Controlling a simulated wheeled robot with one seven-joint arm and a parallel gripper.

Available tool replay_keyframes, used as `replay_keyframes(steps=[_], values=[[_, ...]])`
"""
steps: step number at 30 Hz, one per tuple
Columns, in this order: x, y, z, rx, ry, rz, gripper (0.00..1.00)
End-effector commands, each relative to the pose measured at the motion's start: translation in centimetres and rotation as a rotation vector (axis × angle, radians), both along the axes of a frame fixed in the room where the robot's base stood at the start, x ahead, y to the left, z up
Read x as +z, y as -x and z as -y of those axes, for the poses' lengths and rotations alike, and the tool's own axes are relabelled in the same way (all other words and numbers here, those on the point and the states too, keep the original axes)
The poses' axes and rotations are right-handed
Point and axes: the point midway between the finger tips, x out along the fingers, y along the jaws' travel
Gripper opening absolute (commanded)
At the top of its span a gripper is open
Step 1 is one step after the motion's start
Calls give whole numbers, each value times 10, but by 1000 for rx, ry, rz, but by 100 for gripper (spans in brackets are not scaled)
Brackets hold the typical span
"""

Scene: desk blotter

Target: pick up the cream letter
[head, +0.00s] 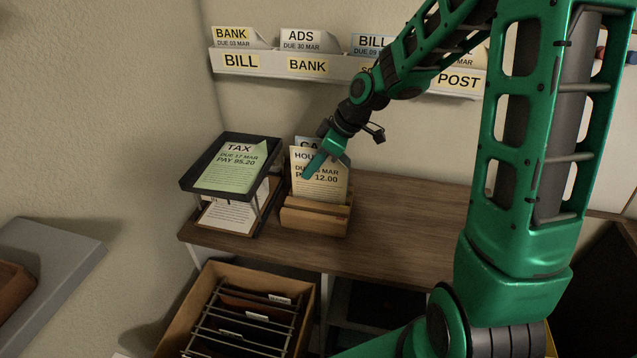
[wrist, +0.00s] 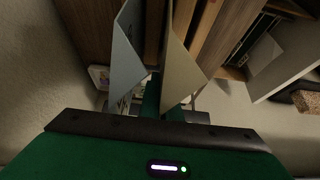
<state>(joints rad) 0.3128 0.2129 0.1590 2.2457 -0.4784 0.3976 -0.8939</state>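The cream letter (head: 326,188) stands upright in a wooden letter holder (head: 315,219) on the desk. Its printed face shows a due date and "PAY 12.00". A blue-grey letter (head: 337,152) stands behind it, mostly hidden. My gripper (head: 314,164) is at the upper part of the cream letter, with a green finger across its face. In the wrist view, the cream letter (wrist: 181,75) is on the right and the blue-grey letter (wrist: 127,65) on the left. A green finger shows between them. The grip gap and any contact are hidden.
A black tray (head: 187,182) with a green TAX letter (head: 231,166) stands left of the holder. A wall rack (head: 272,65) of labelled letters hangs behind. An open file box (head: 172,318) is below the desk. The desktop (head: 405,220) right of the holder is clear.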

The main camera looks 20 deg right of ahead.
Motion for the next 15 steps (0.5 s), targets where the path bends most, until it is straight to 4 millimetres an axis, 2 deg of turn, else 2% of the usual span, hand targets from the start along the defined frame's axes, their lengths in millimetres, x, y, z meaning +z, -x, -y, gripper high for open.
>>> replay_keyframes(steps=[10,15], values=[[2,0,0,0,0,1,0],[12,-1,0,-1,0,2,0]])
